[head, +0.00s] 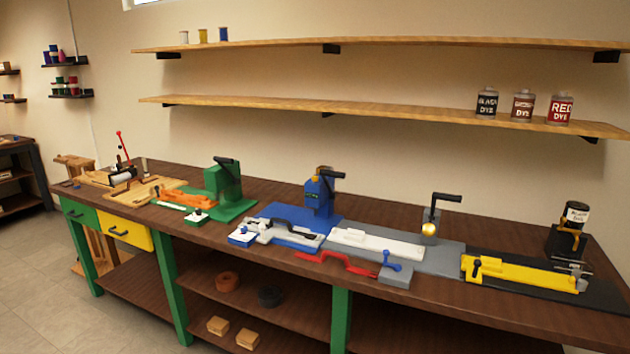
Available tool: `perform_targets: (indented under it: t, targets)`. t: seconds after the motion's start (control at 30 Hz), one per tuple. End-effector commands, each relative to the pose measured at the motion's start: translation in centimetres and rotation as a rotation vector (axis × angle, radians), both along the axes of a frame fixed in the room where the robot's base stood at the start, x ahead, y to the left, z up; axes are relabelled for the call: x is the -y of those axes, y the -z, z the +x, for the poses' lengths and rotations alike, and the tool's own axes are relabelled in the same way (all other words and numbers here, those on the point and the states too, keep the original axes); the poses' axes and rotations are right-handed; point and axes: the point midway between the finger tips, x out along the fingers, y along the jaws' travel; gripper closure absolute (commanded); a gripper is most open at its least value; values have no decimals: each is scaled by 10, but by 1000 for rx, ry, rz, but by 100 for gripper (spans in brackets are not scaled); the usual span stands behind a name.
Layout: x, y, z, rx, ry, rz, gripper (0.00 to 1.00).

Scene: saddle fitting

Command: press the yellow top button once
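No part that I can surely call the yellow top button stands out. A yellow ball-like part (429,230) sits on the grey post of the grey station, below a black lever (446,197). A yellow fixture (520,272) with a black knob (477,266) lies on a black base at the right end of the workbench (390,203). A small orange-yellow spot shows near the top of the blue press (319,196), too small to make out. My gripper is not in view.
A green press (223,184) stands left of the blue one. A red handle (335,262) lies along the bench's front edge. A bottle on a black stand (565,240) rises at the far right. Two wall shelves (320,105) hang above, with dye bottles on the lower one.

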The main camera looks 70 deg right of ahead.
Motion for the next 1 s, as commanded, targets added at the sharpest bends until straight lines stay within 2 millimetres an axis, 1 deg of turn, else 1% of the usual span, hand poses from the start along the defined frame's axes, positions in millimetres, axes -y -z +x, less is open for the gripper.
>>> perform_targets:
  t: [0.03,0.17,0.2,1.0]
  targets:
    - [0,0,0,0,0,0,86]
    - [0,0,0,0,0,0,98]
    - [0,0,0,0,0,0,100]
    - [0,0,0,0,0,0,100]
